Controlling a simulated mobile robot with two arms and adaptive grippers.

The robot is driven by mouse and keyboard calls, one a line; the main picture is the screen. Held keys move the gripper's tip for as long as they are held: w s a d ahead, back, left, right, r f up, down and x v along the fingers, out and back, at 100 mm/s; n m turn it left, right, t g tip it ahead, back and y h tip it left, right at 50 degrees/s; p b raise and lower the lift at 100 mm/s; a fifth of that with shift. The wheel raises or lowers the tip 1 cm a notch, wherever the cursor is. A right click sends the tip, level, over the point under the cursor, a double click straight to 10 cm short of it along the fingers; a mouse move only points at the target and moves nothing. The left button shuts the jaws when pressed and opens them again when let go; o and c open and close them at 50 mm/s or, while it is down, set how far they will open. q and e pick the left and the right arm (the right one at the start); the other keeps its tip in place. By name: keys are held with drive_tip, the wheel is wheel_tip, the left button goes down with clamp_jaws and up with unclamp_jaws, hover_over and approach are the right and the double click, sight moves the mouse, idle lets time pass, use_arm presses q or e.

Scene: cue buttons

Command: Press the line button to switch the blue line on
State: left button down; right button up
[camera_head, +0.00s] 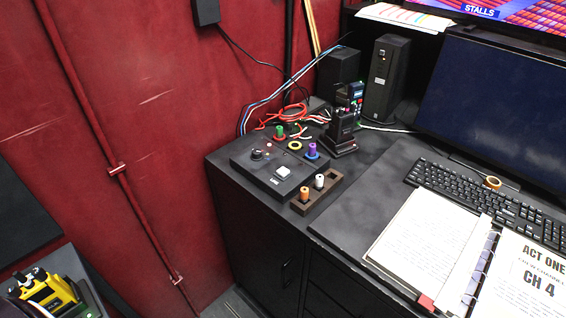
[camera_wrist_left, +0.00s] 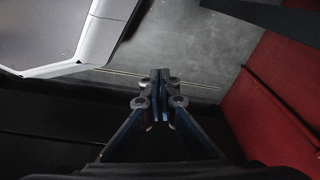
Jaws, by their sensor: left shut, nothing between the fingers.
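A black control box (camera_head: 262,168) lies on the near left part of the dark desk. On its top are a white square button (camera_head: 283,171) and a round black knob (camera_head: 258,154). My left gripper (camera_wrist_left: 160,76) is shut and empty in the left wrist view, over the grey floor and away from the box. I cannot make it out in the head view. My right gripper is not in view.
Beside the box stand coloured pegs, a brown peg tray (camera_head: 317,193), red cable (camera_head: 284,117) and a black handheld radio (camera_head: 342,127) in a stand. A keyboard (camera_head: 478,196) and open binder (camera_head: 440,240) lie right. A red wall (camera_head: 100,120) is left; a yellow device (camera_head: 48,292) is bottom left.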

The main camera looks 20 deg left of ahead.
use_arm(q)
drive_tip(key=w+d+r+n+t+h+p, duration=0.15)
drive_tip(key=w+r+p, duration=0.75)
drive_tip(key=w+r, duration=1.55)
drive_tip(key=w+d+r+m+t+h+p, duration=0.1)
drive_tip(key=w+d+r+p, duration=0.15)
drive_tip(key=r, duration=0.85)
drive_tip(key=w+d+r+h+p, duration=0.15)
drive_tip(key=r+p, duration=0.25)
drive_tip(key=r, duration=0.7)
drive_tip(key=w+d+r+m+t+h+p, duration=0.1)
drive_tip(key=w+d+r+p, duration=0.15)
drive_tip(key=r, duration=0.95)
drive_tip(key=shift+n, duration=0.55)
drive_tip(key=w+r, duration=0.1)
drive_tip(key=w, duration=0.1)
drive_tip(key=w+a+r, duration=0.1)
drive_tip(key=w+r, duration=0.1)
drive_tip(key=w, duration=0.1)
drive_tip(key=w+a+r, duration=0.1)
drive_tip(key=w+r, duration=0.1)
drive_tip(key=shift+w+a+p, duration=0.2)
drive_tip(key=shift+w+p, duration=0.05)
drive_tip(key=shift+p, duration=0.15)
drive_tip(key=w+a+r+n+t+h, duration=0.1)
drive_tip(key=w+a+r, duration=0.2)
drive_tip(key=w+r, duration=0.2)
drive_tip(key=shift+w+a+r+n, duration=0.25)
drive_tip(key=shift+r+n, duration=0.05)
drive_tip(key=shift+r, duration=0.1)
